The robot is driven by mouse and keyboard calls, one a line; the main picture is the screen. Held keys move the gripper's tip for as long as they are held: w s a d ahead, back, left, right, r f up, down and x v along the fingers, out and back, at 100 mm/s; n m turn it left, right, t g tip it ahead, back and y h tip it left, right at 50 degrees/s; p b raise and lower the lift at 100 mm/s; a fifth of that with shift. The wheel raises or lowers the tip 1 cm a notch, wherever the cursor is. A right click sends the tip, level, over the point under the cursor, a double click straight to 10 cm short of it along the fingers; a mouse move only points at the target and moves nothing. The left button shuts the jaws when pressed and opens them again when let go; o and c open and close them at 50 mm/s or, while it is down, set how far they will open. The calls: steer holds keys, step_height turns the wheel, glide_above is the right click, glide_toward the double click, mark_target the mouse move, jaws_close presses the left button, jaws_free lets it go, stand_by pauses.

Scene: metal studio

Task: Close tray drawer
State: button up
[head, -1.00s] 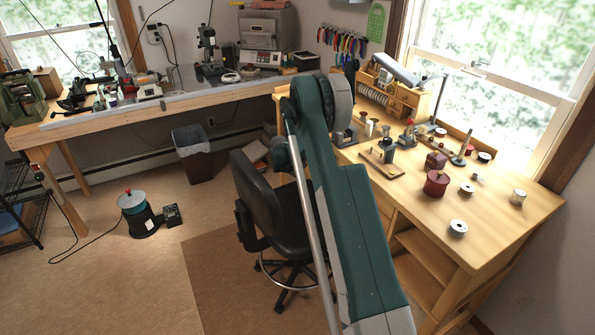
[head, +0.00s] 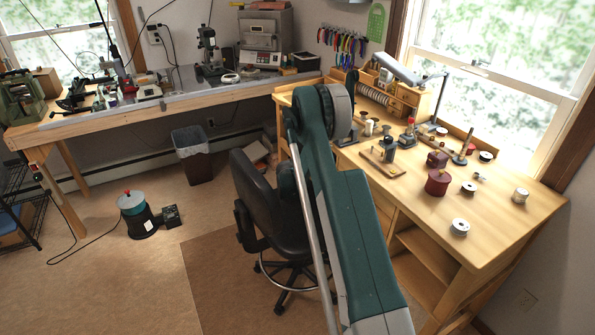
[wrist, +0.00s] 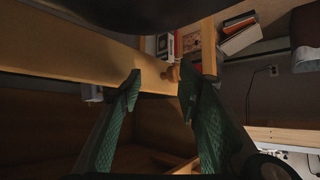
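In the wrist view a long wooden panel (wrist: 75,54), which looks like the tray drawer's front, runs from upper left toward the middle. A small round wooden knob (wrist: 173,73) stands at its right end. Below the panel is a dark wooden hollow, possibly the drawer's inside. My gripper (wrist: 158,88) has two green ridged fingers spread apart with nothing held. The knob appears between the fingertips; I cannot tell whether either touches it. In the head view my arm and the chair hide the gripper and the drawer at the workbench (head: 500,225).
A black chair (head: 268,205) stands close to the workbench, beside my arm. Several spools and a red canister (head: 437,183) sit on the benchtop. In the wrist view, books (wrist: 238,33) lie beyond the panel.

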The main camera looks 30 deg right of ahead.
steer(key=shift+s+a+f+m+t+b, duration=0.1)
steer(key=shift+a+m+t+b, duration=0.45)
steer(key=shift+m, duration=1.4)
steer(key=shift+w+a+f+m+t+p, duration=0.15)
steer(key=shift+m+t, duration=0.75)
steer(key=shift+m, duration=1.1)
steer(key=shift+s+a+m+t+b, duration=0.15)
steer(key=shift+a+m+t+b, duration=0.4)
steer(key=shift+m, duration=1.4)
steer(key=shift+d, duration=0.2)
steer(key=shift+d, duration=0.1)
steer(key=shift+b+x, duration=0.8)
steer(key=shift+x, duration=3.1)
jaws_close()
steer(key=shift+d+r, duration=0.1)
steer(key=shift+d, duration=1.1)
